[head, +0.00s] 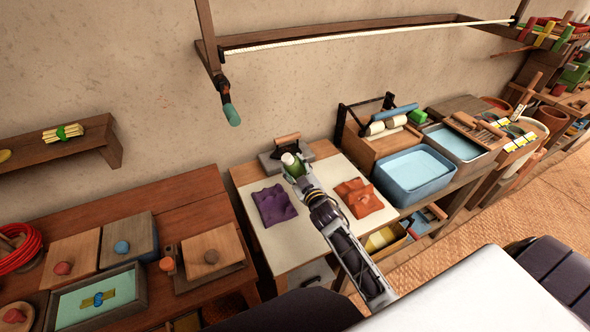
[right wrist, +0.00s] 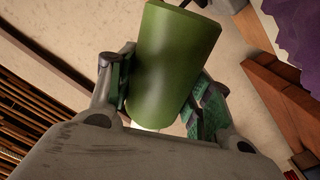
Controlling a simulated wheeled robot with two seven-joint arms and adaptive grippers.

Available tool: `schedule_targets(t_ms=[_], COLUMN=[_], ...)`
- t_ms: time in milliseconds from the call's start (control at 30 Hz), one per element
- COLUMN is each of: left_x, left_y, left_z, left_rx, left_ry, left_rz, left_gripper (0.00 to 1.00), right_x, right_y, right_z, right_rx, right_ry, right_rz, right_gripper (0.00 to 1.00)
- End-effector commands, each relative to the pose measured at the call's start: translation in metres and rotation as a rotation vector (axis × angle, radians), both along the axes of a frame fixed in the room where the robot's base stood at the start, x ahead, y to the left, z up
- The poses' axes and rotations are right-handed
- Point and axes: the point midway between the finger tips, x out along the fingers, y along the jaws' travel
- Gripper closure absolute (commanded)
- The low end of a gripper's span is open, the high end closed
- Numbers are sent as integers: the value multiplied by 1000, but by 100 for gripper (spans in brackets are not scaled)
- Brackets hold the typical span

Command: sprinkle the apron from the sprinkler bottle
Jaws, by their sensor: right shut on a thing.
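A green sprinkler bottle with a pale top (head: 290,160) is held by my right gripper (head: 297,177) at the back of the white-topped table. In the right wrist view, the bottle's green body (right wrist: 175,60) sits between the two fingers (right wrist: 163,100), which are shut on it. A folded purple cloth (head: 273,204) lies left of my right arm. A folded orange-brown cloth (head: 358,198) lies right of it. I cannot tell which cloth is the apron. The purple cloth also shows at the upper right of the wrist view (right wrist: 295,30). My left gripper is not in view.
An iron with a wooden handle (head: 287,141) stands behind the bottle. The white table top (head: 280,245) is bare in front of the cloths. A blue basin (head: 413,175) stands to the right. A wooden table with lidded boxes (head: 130,235) is at left. A rail (head: 350,38) hangs above.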

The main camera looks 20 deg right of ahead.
Motion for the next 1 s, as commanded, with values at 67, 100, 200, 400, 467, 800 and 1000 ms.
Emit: schedule_targets(t_ms=[67,100,200,400,467,800,1000], left_x=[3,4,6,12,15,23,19], left_y=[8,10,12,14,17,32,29], left_z=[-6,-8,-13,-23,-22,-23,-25], left_rx=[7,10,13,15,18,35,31], left_ry=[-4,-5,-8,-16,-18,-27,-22], left_rz=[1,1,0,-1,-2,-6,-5], left_gripper=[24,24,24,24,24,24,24], right_x=[0,0,0,0,0,0,0], right_y=[0,1,1,1,3,12,17], right_z=[-4,-4,-7,-13,-13,-16,-19], right_rx=[-51,-77,-149,-304,-359,-705,-910], right_ry=[-2,-3,-1,-3,-2,-2,-2], right_rz=[1,1,2,1,1,1,1], right_gripper=[77,77,77,77,77,77,77])
